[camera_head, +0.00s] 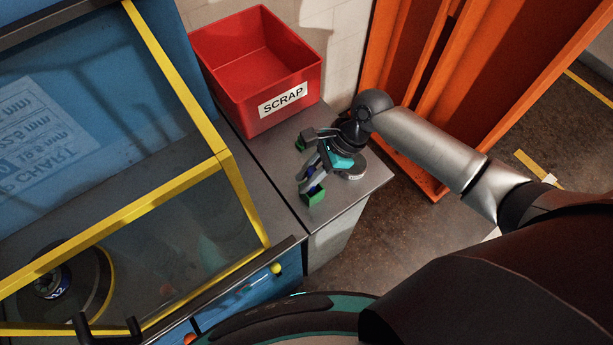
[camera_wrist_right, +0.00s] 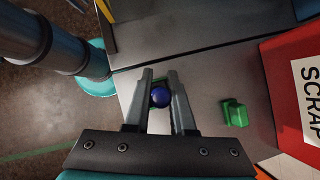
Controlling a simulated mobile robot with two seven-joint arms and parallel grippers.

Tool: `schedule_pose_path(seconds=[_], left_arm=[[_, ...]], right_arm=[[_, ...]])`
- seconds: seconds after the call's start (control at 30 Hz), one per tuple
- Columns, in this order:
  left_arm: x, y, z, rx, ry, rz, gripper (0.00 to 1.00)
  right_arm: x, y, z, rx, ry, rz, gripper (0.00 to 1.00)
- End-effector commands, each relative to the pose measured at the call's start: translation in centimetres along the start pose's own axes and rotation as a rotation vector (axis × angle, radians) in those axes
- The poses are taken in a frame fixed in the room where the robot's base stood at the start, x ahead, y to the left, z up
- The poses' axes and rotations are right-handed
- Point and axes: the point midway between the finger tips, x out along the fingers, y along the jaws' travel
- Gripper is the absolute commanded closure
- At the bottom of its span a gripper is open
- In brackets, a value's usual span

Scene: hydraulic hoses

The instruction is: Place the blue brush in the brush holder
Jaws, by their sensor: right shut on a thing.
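My right gripper (camera_head: 308,160) is over the grey bench top near its front corner. It is shut on the blue brush, whose round dark-blue end (camera_wrist_right: 161,97) shows between the fingers in the right wrist view. Only small blue parts of the brush show in the head view (camera_head: 311,172). A green block (camera_head: 313,196), perhaps the brush holder, is just below the fingers. Its edge shows behind the blue end in the wrist view (camera_wrist_right: 159,78). I cannot tell whether brush and block touch. A second green block (camera_wrist_right: 235,113) stands nearer the red bin.
A red SCRAP bin (camera_head: 283,97) stands on the bench (camera_head: 350,185) behind the gripper. A yellow-framed guard (camera_head: 190,180) encloses the machine at left. Orange metalwork (camera_head: 400,60) rises behind my right arm. The bench edge is close to the gripper.

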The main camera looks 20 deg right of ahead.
Motion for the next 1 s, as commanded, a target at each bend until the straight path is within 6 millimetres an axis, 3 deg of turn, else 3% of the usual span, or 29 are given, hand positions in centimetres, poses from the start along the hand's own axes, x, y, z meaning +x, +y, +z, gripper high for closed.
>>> schedule_pose_path(seconds=[0.33,0.37,0.6,1.0], left_arm=[[-0.13,-0.15,0.18,0.000,-0.003,-0.002,0.68],[-0.13,-0.15,0.19,0.000,-0.003,-0.002,0.68],[-0.10,-0.16,0.22,0.000,-0.004,-0.002,0.68],[-0.16,-0.18,0.23,-0.001,-0.004,-0.002,0.68]], right_arm=[[0.20,0.00,-0.09,0.001,-0.001,0.000,1.00],[0.24,0.00,-0.13,0.000,0.000,0.000,0.76],[0.21,-0.01,-0.13,0.000,0.000,0.000,0.49],[-0.64,-0.07,-0.02,0.000,0.001,-0.002,0.48]])
